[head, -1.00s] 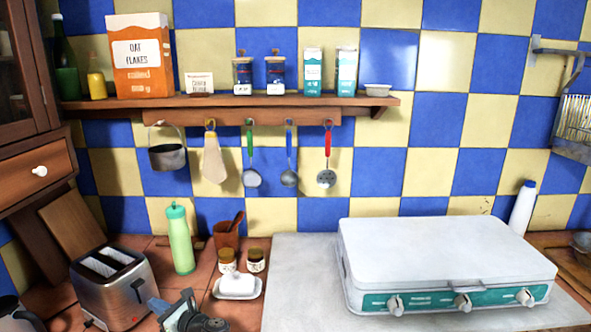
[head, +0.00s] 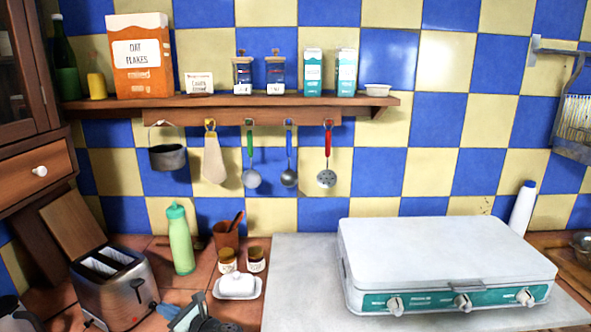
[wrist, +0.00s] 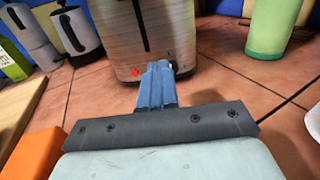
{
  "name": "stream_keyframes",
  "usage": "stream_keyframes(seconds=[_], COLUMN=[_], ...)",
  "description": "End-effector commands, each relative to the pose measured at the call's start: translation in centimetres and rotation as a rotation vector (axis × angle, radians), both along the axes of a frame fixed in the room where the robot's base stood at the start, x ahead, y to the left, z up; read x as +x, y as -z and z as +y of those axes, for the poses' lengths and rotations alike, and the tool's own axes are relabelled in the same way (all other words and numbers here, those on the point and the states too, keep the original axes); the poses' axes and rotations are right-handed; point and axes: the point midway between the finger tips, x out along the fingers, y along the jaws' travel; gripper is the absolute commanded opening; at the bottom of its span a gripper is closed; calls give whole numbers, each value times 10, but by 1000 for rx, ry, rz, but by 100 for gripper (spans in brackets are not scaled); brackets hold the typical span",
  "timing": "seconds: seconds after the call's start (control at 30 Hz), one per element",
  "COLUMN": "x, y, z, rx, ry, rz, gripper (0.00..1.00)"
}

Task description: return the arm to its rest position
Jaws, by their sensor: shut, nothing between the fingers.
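My gripper (head: 172,312) shows at the bottom edge of the head view, in front of the toaster and partly cut off by the frame. In the wrist view my gripper (wrist: 158,68) has its blue fingers together with nothing between them. They point toward the front of the metal toaster (wrist: 130,40), and whether they touch it I cannot tell. The toaster (head: 118,292) stands upright on the tiled counter at the lower left.
A green bottle (head: 180,240), a butter dish (head: 238,287) and two small jars stand right of the toaster. A white-lidded stove (head: 445,255) fills the right. In the wrist view, a kettle (wrist: 77,32) and an orange object (wrist: 35,152) are at left. Bare tiles (wrist: 215,85) lie between.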

Motion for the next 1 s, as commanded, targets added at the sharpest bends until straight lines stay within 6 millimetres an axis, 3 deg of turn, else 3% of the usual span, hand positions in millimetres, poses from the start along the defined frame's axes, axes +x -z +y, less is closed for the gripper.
stream_keyframes(seconds=[0.2,0.57,0.67,0.77,1.0], x=[-8,-4,11,38,114], y=[0,-2,-13,-33,-101], z=[-17,-20,-28,-47,-120], rx=[0,3,16,38,100], ry=[1,4,16,41,113], rz=[0,-3,-16,-43,-143], gripper=[0,0,0,0,0])
